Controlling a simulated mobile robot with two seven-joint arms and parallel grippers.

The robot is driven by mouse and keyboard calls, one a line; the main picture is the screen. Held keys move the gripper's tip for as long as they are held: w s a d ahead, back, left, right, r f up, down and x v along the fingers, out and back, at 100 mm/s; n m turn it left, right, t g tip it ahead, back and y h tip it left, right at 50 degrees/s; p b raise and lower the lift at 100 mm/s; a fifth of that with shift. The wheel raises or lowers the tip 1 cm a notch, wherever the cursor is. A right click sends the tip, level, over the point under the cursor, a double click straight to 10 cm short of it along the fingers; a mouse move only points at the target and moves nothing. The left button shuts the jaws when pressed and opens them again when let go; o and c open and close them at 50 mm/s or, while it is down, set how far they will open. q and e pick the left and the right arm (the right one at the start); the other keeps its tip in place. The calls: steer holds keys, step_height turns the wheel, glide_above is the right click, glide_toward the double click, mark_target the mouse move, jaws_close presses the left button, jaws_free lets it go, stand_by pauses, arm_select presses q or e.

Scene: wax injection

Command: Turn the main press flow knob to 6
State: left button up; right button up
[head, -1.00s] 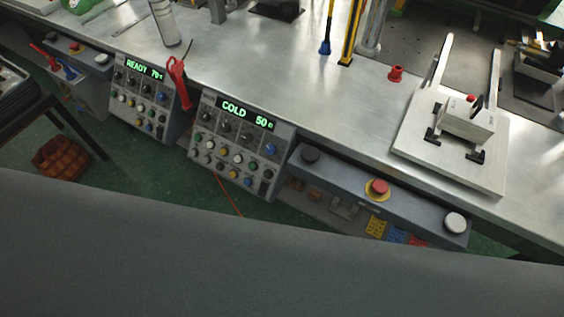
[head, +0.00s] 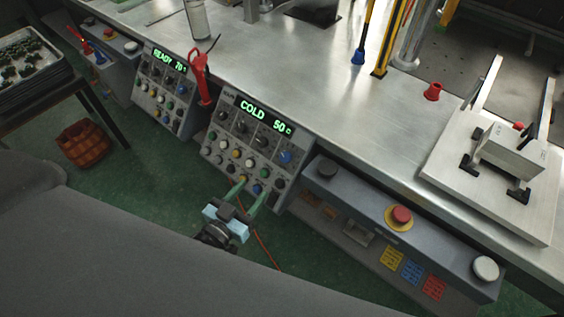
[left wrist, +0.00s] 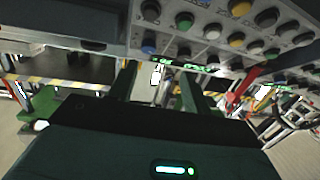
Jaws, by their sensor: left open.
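The nearer control panel (head: 245,140) has a green display reading COLD 50, a row of dark knobs with one blue knob (head: 286,157), and several coloured buttons below. A second panel (head: 165,88) to its left reads READY 70. The labels are too small to tell which knob is the flow knob. My left gripper (head: 250,190) is open and empty, with green fingers pointing up at the lower edge of the nearer panel, apart from its knobs. In the left wrist view the gripper (left wrist: 158,78) sits below rows of buttons. My right gripper is not in view.
A grey box with a red emergency button (head: 401,215) juts out right of the nearer panel. A red-handled tool (head: 201,78) stands between the panels. A metal worktop (head: 300,75) lies behind, with a mold plate (head: 500,180) at right. An orange basket (head: 83,144) is on the floor.

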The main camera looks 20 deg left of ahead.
mark_target(284, 158)
arm_select(q)
steer(key=w, duration=0.1)
steer(key=w+d+h, duration=0.1)
steer(key=w+r+m+h, duration=0.1)
steer(key=shift+w+d+b, duration=0.25)
steer(key=shift+d+b, duration=0.05)
steer(key=shift+d, duration=0.05)
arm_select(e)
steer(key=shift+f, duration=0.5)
arm_select(q)
steer(key=shift+x, duration=3.85)
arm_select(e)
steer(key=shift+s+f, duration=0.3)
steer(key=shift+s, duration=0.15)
arm_select(q)
steer(key=shift+c, duration=0.4)
steer(key=c, duration=0.9)
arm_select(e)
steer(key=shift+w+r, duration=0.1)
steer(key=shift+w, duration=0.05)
arm_select(q)
steer(key=shift+a+m, duration=0.1)
steer(key=shift+m, duration=0.2)
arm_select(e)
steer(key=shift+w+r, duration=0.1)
